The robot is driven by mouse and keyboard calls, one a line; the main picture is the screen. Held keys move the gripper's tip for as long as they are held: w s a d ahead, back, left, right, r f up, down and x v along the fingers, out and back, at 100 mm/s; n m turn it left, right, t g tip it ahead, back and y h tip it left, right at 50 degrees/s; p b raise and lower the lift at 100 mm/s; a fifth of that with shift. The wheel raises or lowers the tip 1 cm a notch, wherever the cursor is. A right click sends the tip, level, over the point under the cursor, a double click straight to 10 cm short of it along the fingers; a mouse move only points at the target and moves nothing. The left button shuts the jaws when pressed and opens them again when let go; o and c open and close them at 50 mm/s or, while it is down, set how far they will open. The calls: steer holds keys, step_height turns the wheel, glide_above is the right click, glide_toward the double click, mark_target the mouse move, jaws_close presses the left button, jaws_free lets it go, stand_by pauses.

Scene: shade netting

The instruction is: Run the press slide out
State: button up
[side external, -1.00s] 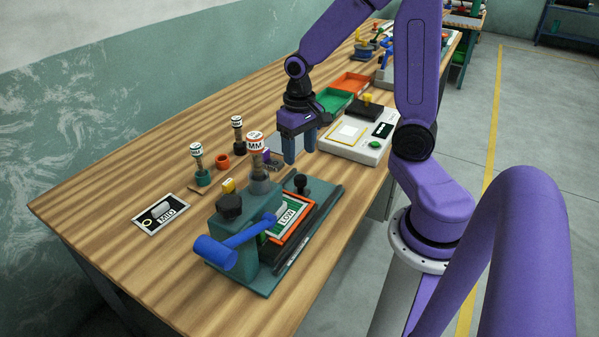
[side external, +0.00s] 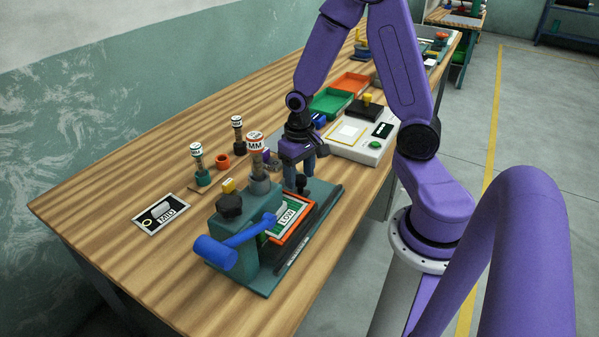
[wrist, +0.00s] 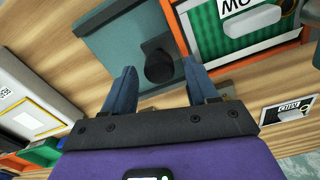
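The teal press (side external: 243,240) stands at the near part of the bench, with a blue lever (side external: 215,252) across its front. Its slide carries an orange frame (side external: 309,213) around a green plate labelled LOW (side external: 287,215); the frame also shows at the top of the wrist view (wrist: 249,61). A black knob (wrist: 158,68) stands upright at the slide's far end. My gripper (side external: 300,186) is open over that end, fingers pointing down. In the wrist view the knob lies in the gap between the blue fingers. Whether either finger touches it I cannot tell.
A white device with a green button (side external: 375,145) stands behind my gripper, with green (side external: 331,101) and orange (side external: 352,82) trays beyond. Several labelled stamps stand left of the press. A MID plate (side external: 160,213) lies at left. Bare bench lies left and in front.

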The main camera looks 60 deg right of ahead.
jaws_close()
steer(key=d, duration=1.2)
steer(key=shift+d, duration=0.3)
steer(key=shift+r, duration=0.1)
steer(key=shift+o, duration=0.8)
jaws_free()
steer(key=shift+d, duration=0.1)
step_height(320, 180, up, 17)
steer(key=shift+r, duration=0.2)
steer(key=shift+a, duration=0.2)
